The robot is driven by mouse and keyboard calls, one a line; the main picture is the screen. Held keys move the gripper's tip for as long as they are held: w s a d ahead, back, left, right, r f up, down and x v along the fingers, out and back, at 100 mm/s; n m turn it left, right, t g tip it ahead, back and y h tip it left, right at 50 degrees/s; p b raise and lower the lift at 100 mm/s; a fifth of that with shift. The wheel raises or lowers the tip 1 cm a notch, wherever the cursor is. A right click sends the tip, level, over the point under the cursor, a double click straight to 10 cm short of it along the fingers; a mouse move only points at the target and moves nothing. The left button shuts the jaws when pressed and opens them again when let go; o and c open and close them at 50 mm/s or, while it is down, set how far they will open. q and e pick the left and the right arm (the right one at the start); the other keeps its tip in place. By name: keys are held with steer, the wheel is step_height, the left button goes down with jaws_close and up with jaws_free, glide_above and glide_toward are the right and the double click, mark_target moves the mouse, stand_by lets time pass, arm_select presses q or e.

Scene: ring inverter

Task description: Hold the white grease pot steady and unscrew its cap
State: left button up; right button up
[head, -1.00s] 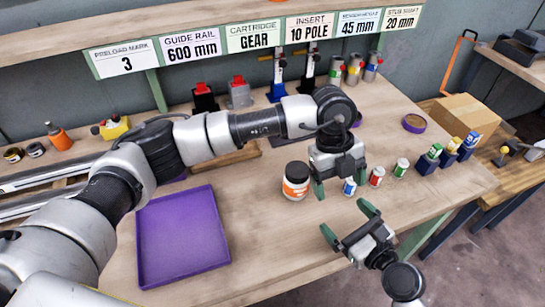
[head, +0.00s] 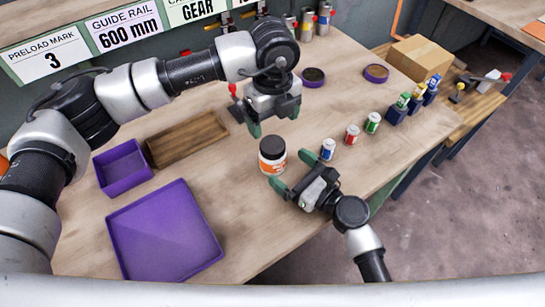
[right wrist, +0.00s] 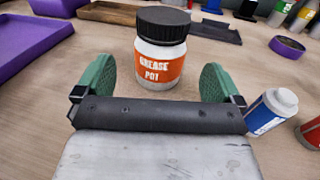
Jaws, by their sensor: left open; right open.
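The white grease pot (head: 272,160) stands upright on the table, with an orange label and a black cap (head: 272,147) on it. In the right wrist view the grease pot (right wrist: 160,62) is straight ahead, its label reading "GREASE POT" and its cap (right wrist: 163,24) in place. My right gripper (head: 277,190) is open, its green fingers pointing at the pot from the near side; in the right wrist view the pot is just beyond and between the fingertips. My left gripper (head: 274,122) is open and hangs above and behind the pot, apart from the cap.
Small blue (head: 327,150), red (head: 352,135) and green (head: 372,123) labelled containers stand right of the pot. A large purple tray (head: 165,235), a smaller purple bin (head: 122,170) and a wooden tray (head: 185,142) lie left. Purple round lids (head: 376,73) are at the back.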

mark_target(283, 162)
arm_select(q)
steer(key=shift+w, duration=0.1)
arm_select(e)
steer(key=x, duration=0.4)
steer(key=shift+w+a, duration=0.5)
steer(key=shift+a, duration=0.1)
steer(key=shift+c, duration=0.5)
